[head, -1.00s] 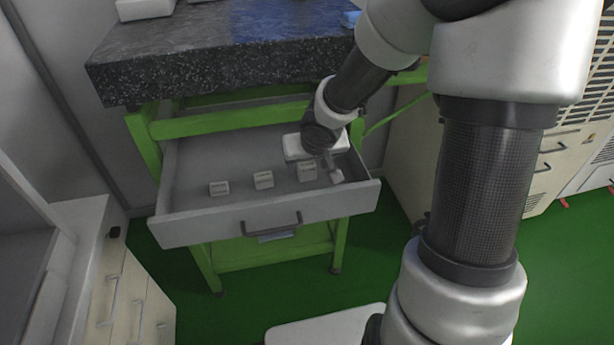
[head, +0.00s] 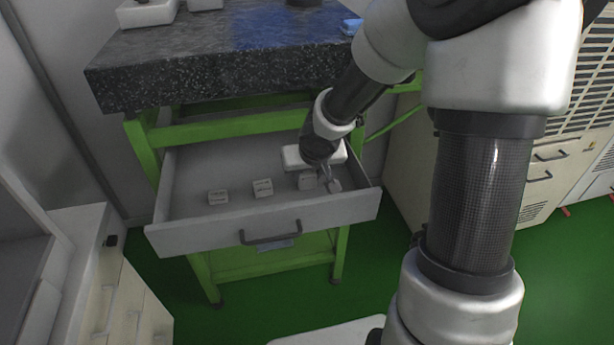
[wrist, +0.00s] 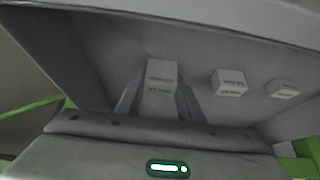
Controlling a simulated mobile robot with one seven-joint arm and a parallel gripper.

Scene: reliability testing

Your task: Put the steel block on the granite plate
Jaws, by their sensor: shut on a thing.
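The granite plate (head: 200,75) is a thick, dark speckled slab on top of the green frame, above the open grey drawer (head: 190,236). Several small pale blocks with printed labels are in the drawer: a left one (head: 218,197), a middle one (head: 263,188) and a right one (head: 307,181). The labels are too small to read, so I cannot tell their materials. My gripper (head: 320,180) reaches down into the drawer's right part and is shut on the right block. In the wrist view this block (wrist: 161,76) sits between the two fingers (wrist: 158,102).
The drawer's front wall and handle (head: 271,236) stand close to my gripper. The plate overhangs the drawer's back. White items (head: 148,12) and a blue item (head: 351,25) lie on the plate, with bare surface between. Cabinets stand left (head: 110,285) and right (head: 400,150).

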